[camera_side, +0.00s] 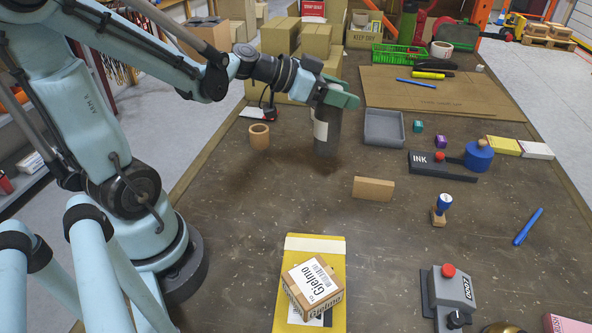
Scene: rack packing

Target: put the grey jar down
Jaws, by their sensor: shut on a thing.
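The grey jar (327,137) is a dark grey cylinder with a white label, standing upright near the middle back of the table. My gripper (336,97) has green jaws and is shut on the jar near its top. The jar's upper part is partly hidden by the gripper. I cannot tell whether the jar's base touches the table or is slightly above it.
A grey tray (384,127) lies close to the jar's right, and a wooden ring-like cup (259,136) stands to its left. A tan block (373,188) lies in front. Cardboard boxes (281,37) stand behind. The table between the jar and the yellow envelope (337,244) is clear.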

